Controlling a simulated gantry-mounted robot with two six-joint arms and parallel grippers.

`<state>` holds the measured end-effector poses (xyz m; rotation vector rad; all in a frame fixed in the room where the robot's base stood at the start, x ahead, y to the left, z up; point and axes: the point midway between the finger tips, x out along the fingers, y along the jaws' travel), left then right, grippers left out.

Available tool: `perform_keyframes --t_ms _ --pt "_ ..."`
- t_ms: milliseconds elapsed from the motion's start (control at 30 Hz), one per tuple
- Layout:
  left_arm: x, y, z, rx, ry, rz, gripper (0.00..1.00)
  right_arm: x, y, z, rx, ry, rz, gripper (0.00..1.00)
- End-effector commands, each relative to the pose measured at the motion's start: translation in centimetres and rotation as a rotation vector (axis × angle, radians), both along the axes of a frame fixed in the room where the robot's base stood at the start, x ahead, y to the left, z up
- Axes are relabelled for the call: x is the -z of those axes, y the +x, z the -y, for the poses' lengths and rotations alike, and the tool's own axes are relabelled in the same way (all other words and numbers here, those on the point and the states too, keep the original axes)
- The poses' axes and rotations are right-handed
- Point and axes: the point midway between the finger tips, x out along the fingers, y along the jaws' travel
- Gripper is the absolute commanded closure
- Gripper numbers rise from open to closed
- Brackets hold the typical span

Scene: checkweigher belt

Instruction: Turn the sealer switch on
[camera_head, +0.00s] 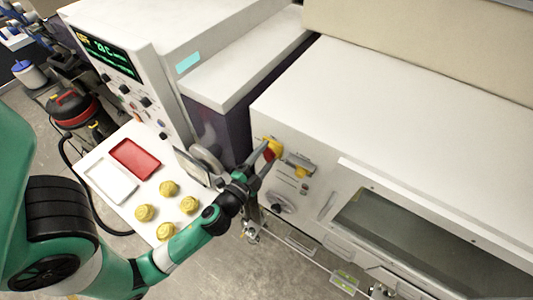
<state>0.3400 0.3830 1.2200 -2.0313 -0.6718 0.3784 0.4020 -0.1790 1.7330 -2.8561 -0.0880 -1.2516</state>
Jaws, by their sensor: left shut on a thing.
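The sealer switch (268,154) is a red knob on a yellow round plate, on the front panel of the large white machine (400,110). My left gripper (263,158) reaches up to the panel from the lower left, with its fingers at the red knob and shut on it. The fingers partly cover the knob, and I cannot tell which way it is turned. My right gripper is not in view.
A white table (120,195) at left holds a red tray (135,159), a white tray (111,183) and several yellow round items (169,188). A control cabinet with a green-lit display (108,55) stands behind. A red and black vacuum (75,108) is on the floor.

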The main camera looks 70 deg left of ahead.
Motion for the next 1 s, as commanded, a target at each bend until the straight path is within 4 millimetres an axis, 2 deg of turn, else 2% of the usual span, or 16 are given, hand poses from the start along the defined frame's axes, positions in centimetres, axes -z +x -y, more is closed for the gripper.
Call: perform_keyframes --t_ms 500,1000 --pt "-0.15 0.02 0.03 0.001 0.342 -0.252 0.97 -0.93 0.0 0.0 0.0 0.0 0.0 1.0" --pt "-0.08 0.03 0.04 0.001 0.451 -0.333 0.97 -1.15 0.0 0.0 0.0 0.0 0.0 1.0"
